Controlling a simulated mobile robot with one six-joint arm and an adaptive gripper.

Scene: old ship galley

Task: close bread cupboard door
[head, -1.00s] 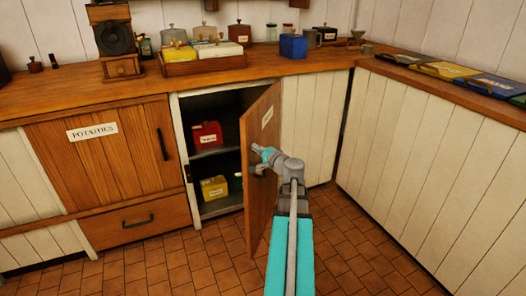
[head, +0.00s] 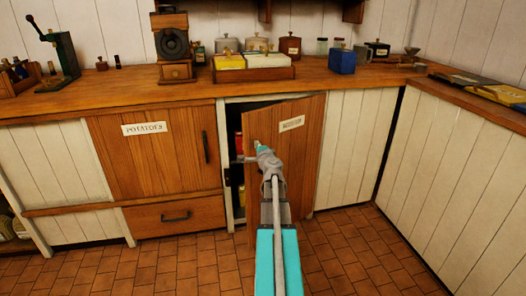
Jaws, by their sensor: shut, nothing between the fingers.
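The bread cupboard door (head: 296,160) is a brown wooden panel with a small white label (head: 291,124). It is hinged on its right side and stands partly open, with a gap at its left edge. My gripper (head: 257,146) is at the upper left part of the door's outer face; the arm hides much of the door behind it. The gripper is shut with nothing held. I cannot tell whether its tip touches the door. Through the gap I see the dark inside of the cupboard (head: 234,150) and slivers of its contents.
The potatoes cupboard (head: 153,150) and a drawer (head: 177,215) are on the left. The wooden counter (head: 130,97) above holds a tray (head: 254,75), a coffee grinder (head: 173,50) and a blue box (head: 342,61). The right-hand white cabinet (head: 450,175) forms a corner. The tiled floor (head: 340,255) is clear.

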